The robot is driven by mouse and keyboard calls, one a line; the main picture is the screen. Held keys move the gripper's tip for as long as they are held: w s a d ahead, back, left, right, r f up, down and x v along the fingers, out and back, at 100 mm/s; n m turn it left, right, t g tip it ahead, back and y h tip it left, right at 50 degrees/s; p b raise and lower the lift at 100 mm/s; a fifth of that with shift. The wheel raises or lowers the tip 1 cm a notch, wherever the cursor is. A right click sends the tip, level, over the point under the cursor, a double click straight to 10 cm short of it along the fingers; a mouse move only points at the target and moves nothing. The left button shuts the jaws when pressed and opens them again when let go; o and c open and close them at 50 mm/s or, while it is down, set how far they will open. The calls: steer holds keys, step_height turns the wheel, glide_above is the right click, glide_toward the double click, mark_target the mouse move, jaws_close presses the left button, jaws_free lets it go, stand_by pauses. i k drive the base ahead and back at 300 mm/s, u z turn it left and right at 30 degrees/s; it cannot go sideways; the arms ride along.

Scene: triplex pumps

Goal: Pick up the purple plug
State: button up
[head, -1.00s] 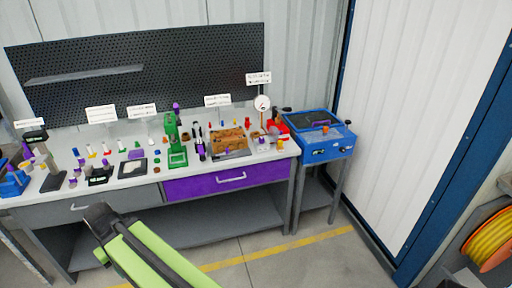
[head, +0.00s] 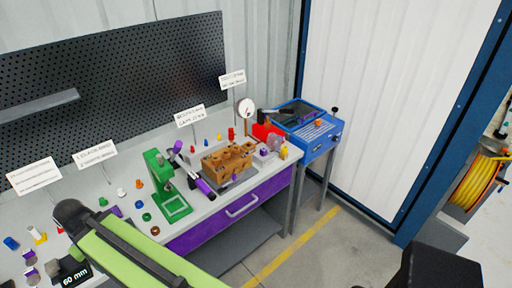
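Several small purple pieces show on the workbench (head: 222,212), and I cannot tell for certain which is the purple plug. One small purple piece (head: 264,152) sits at the bench's right end, beside a pale grey part. Another small purple spot (head: 236,177) is at the front of the brown block (head: 228,158). A larger purple cylinder (head: 205,187) lies by the green press (head: 166,184). My green arm crosses the lower left, over the bench's left part, and hides some of it. My gripper is not visible.
A blue machine (head: 312,128) on a stand is right of the bench. A dial gauge (head: 246,107) and red part (head: 268,131) stand near the bench's right end. The purple drawer (head: 240,209) is closed. Floor before the blue machine is clear.

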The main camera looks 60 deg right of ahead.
mark_target(263, 152)
steer(key=z, duration=0.35)
steer(key=i, duration=0.85)
steer(key=z, duration=0.25)
steer(key=k, duration=0.7)
steer(key=z, duration=0.2)
steer(key=i, duration=0.7)
steer(key=u, duration=0.1)
